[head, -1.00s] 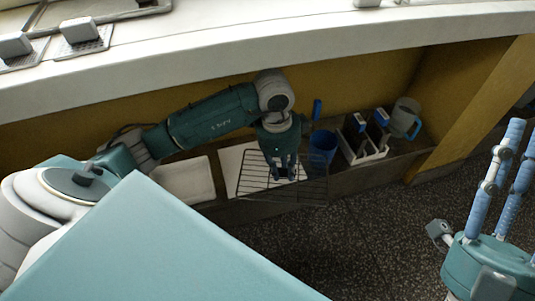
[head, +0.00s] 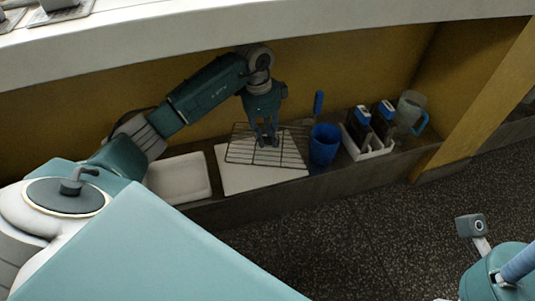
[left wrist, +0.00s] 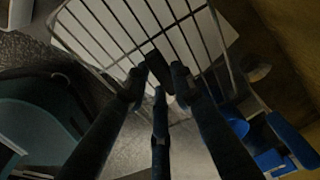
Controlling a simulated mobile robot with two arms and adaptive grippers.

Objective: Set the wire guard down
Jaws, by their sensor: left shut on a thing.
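The wire guard (head: 268,165) is a dark rectangular grid of thin bars. It lies roughly level over the white board (head: 250,182) on the low shelf. I cannot tell whether it touches the board. My left gripper (head: 265,143) points down, shut on the guard near its middle. In the left wrist view, its fingertips (left wrist: 160,85) close around a dark block among the guard's wires (left wrist: 232,62).
A white tray (head: 180,180) lies left of the board. A blue cup (head: 324,143) stands close right of the guard, then a white caddy (head: 370,148) with blue-topped items and a clear jug (head: 410,107). A white counter (head: 270,30) overhangs the shelf.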

